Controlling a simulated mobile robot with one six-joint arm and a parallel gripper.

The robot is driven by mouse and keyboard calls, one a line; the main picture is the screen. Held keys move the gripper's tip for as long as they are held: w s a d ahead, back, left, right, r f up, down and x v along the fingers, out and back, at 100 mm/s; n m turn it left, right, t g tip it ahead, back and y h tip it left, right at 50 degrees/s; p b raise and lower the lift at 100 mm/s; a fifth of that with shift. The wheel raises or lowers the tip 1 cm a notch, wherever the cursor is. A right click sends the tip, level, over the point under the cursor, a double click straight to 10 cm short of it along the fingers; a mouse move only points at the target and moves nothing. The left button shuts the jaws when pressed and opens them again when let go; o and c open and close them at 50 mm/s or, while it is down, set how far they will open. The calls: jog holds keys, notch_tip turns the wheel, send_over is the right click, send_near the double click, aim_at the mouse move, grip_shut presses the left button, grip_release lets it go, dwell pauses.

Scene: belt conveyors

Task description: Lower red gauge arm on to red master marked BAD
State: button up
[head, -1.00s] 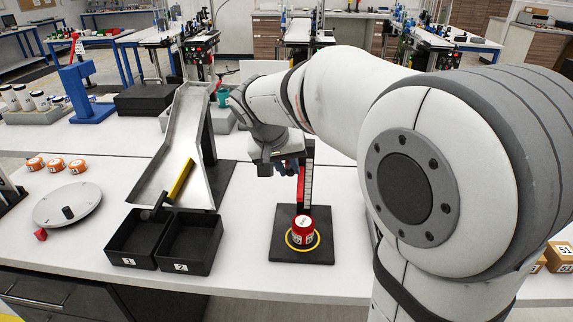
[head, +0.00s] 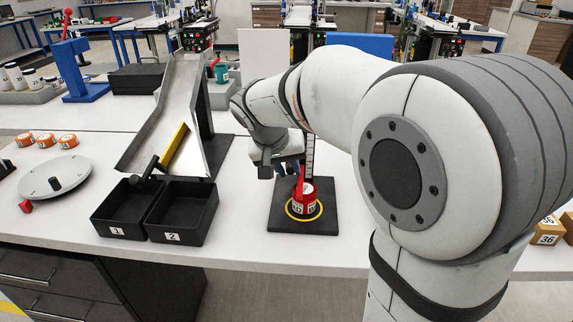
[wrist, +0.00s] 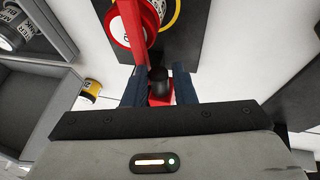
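The red master (head: 304,205) is a short red cylinder with a white top. It stands inside a yellow ring on a black base plate (head: 322,226); its lettering is too small to read. In the wrist view the red master (wrist: 127,22) is at the top. The red gauge arm (wrist: 134,38) runs past its white top, ending in a red block with a black knob. My gripper (wrist: 159,86) has its dark blue fingers close on both sides of this knob and looks shut on it. I cannot tell if the arm touches the master.
Black bins 1 (head: 125,212) and 2 (head: 182,214) and a metal chute (head: 178,105) stand left of the gauge. Orange pucks (head: 45,140) and a round plate (head: 72,178) lie farther left. Numbered boxes (head: 549,232) sit at the right edge.

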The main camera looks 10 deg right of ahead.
jog(key=o, duration=0.3)
jog(key=shift+r, duration=0.1)
jog(key=shift+w, duration=0.1)
jog(key=v, duration=0.7)
jog(key=shift+s+a+r, duration=0.15)
jog(key=shift+s+r, duration=0.05)
jog(key=shift+r, duration=0.1)
jog(key=s+d+f+n+y+p, duration=0.1)
jog(key=s+f+p, duration=0.1)
jog(key=s, duration=0.4)
jog(key=s+d+f+n+y+p, duration=0.1)
jog(key=s+f+p, duration=0.1)
jog(key=s, duration=0.4)
jog(key=s+d+f+n+y+p, duration=0.1)
jog(key=s+f+y+p, duration=0.1)
jog(key=s, duration=0.4)
jog(key=shift+s+d+g, duration=0.15)
jog(key=shift+s+g, duration=0.15)
jog(key=shift+s, duration=0.1)
